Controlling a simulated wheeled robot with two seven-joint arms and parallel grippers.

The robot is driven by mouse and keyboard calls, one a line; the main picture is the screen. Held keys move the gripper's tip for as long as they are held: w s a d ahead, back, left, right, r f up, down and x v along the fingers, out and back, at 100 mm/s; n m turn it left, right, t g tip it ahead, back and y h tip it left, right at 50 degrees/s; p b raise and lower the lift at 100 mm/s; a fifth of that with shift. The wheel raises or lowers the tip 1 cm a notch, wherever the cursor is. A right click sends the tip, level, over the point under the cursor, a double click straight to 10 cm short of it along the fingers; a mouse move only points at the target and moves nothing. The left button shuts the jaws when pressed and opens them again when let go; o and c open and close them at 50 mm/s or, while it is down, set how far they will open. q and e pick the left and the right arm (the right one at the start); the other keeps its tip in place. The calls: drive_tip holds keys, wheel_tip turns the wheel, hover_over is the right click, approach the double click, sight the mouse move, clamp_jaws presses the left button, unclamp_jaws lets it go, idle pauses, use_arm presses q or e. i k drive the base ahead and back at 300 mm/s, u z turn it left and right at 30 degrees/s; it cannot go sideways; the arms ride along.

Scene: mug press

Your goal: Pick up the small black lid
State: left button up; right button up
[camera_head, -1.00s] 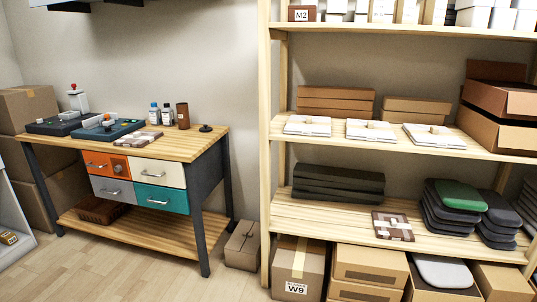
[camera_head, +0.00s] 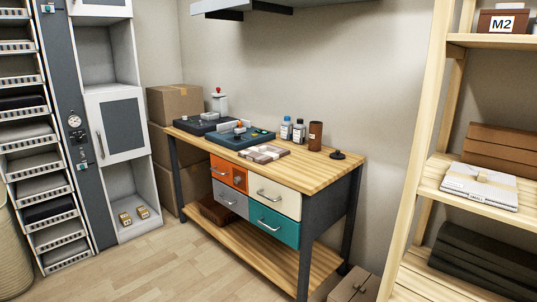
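A small black lid (camera_head: 338,155) with a knob on top lies on the right part of the wooden workbench top (camera_head: 317,174). It is to the right of a brown cylinder (camera_head: 315,136), apart from it. Neither of my grippers shows in the head view.
The bench also holds two bottles (camera_head: 299,131), a flat patterned box (camera_head: 264,153) and a blue device (camera_head: 242,136). A wooden shelf unit (camera_head: 428,150) stands close on the right. A tall cabinet (camera_head: 121,125) stands on the left. The floor (camera_head: 180,262) before the bench is clear.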

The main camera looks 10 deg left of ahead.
sight(337, 156)
drive_tip(key=u, duration=1.1)
drive_tip(key=i, duration=2.6)
drive_tip(key=z, duration=2.25)
